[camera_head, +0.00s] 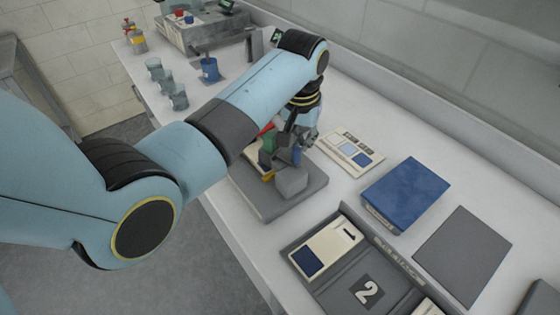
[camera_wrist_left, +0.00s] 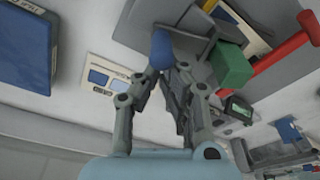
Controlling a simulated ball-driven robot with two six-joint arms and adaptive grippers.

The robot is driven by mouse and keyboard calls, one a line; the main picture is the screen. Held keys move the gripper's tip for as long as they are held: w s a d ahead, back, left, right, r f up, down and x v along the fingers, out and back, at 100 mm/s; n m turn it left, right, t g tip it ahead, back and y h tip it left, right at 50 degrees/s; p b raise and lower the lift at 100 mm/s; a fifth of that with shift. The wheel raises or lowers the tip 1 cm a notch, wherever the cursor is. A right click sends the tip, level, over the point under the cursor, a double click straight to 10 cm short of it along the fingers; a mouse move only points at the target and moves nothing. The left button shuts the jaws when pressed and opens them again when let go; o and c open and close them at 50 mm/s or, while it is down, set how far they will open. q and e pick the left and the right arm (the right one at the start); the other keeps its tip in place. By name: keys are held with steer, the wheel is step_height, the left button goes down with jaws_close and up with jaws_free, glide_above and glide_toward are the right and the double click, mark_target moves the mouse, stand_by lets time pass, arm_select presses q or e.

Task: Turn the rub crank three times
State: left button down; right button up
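The rub machine has a grey base (camera_head: 300,196), a grey block (camera_head: 291,181), a green block (camera_head: 268,147) and a red bar (camera_head: 266,128). In the left wrist view the green block (camera_wrist_left: 231,66) and the red bar (camera_wrist_left: 285,52) are at the upper right. A blue knob (camera_wrist_left: 162,48), apparently the crank's handle, is at my fingertips; a little blue also shows in the head view (camera_head: 296,156). My left gripper (camera_wrist_left: 164,72) reaches down over the machine, its fingers drawn close on the knob's lower end. The arm hides part of the machine. My right gripper is not in view.
A cream panel (camera_head: 350,152) and a blue box (camera_head: 406,192) lie right of the machine. A dark tray marked 2 (camera_head: 340,283) is in front, a grey plate (camera_head: 462,254) at right.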

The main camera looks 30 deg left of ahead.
arm_select(q)
steer(key=shift+s+d, duration=0.15)
steer(key=shift+s, duration=0.45)
steer(key=shift+s+d, duration=0.15)
steer(key=shift+s, duration=0.45)
steer(key=shift+s+f, duration=0.1)
steer(key=shift+s+a, duration=0.1)
steer(key=shift+s, duration=1.1)
